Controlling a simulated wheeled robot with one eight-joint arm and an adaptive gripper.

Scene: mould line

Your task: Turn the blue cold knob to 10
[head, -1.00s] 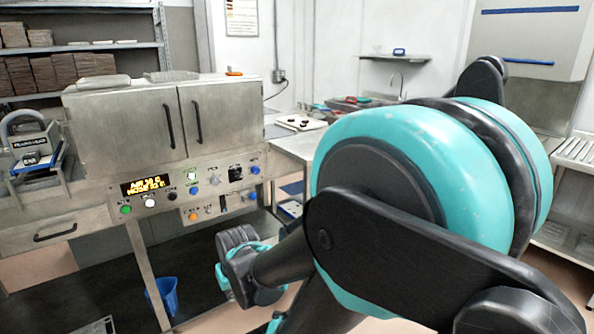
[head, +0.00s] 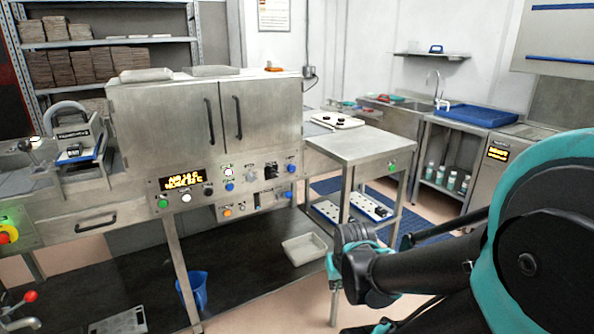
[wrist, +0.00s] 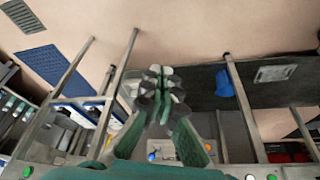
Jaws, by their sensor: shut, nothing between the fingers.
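The metal cabinet's front panel (head: 220,188) stands left of centre in the head view, with small buttons and knobs. Several blue knobs show on it: one at the lower middle (head: 230,187), one at the upper right (head: 291,168) and one at the lower right (head: 288,195). Their labels are too small to read, so I cannot tell which is the cold knob or its setting. An amber display (head: 181,180) is lit; its digits are blurred. My gripper (wrist: 160,75) is shut and empty in the wrist view, apart from the panel. In the head view my arm's end is right of the panel.
A steel side table (head: 358,147) stands right of the cabinet. A blue bucket (head: 194,290) and a pale tray (head: 304,248) lie below. A sink (head: 400,103) and a blue tray (head: 475,116) are at the back right. Open floor lies between.

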